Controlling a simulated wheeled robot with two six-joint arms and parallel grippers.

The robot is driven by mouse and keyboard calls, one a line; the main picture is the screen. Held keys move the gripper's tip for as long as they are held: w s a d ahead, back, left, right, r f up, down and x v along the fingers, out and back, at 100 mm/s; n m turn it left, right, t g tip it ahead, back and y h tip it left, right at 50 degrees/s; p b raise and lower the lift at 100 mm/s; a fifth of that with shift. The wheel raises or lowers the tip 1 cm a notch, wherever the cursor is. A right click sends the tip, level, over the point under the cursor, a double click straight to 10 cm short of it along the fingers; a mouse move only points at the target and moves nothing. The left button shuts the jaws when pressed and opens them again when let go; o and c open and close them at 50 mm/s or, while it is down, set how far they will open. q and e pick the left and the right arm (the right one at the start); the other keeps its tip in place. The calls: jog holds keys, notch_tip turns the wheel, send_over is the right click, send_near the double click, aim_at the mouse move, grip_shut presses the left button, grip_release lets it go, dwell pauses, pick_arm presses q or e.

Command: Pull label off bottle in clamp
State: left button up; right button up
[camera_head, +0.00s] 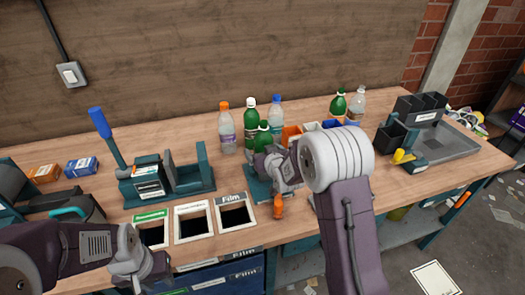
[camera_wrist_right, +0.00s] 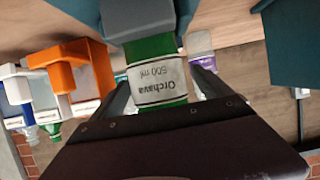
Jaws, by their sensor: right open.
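A green bottle (camera_head: 263,136) stands in the teal clamp (camera_head: 257,190) near the middle of the bench. In the right wrist view the bottle (camera_wrist_right: 150,46) sits against the clamp's grey jaw (camera_wrist_right: 138,18). Its white label (camera_wrist_right: 157,82) reads "Orchava 500 ml" and is still around it. My right gripper (camera_wrist_right: 163,90) is open, with one finger on each side of the labelled part; contact is not clear. My right wrist hides part of the clamp in the head view. My left gripper (camera_head: 150,279) is low at the front left, its fingers unclear.
Several other bottles stand behind the clamp, including an orange-capped one (camera_head: 226,127). Bench openings, one marked Film (camera_head: 234,198), lie left of the clamp. A grey tray (camera_head: 445,148) is at the right.

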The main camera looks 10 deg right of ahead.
aim_at(262, 131)
jog(key=shift+x, duration=0.85)
jog(key=shift+s, duration=0.1)
jog(key=shift+c, duration=0.3)
jog(key=c, duration=1.1)
jog(key=shift+r+p, duration=1.05)
jog(key=shift+r, duration=0.55)
jog(key=shift+r+p, duration=1.7)
jog(key=shift+r, duration=0.7)
jog(key=shift+r+p, duration=1.75)
jog(key=shift+r, duration=0.75)
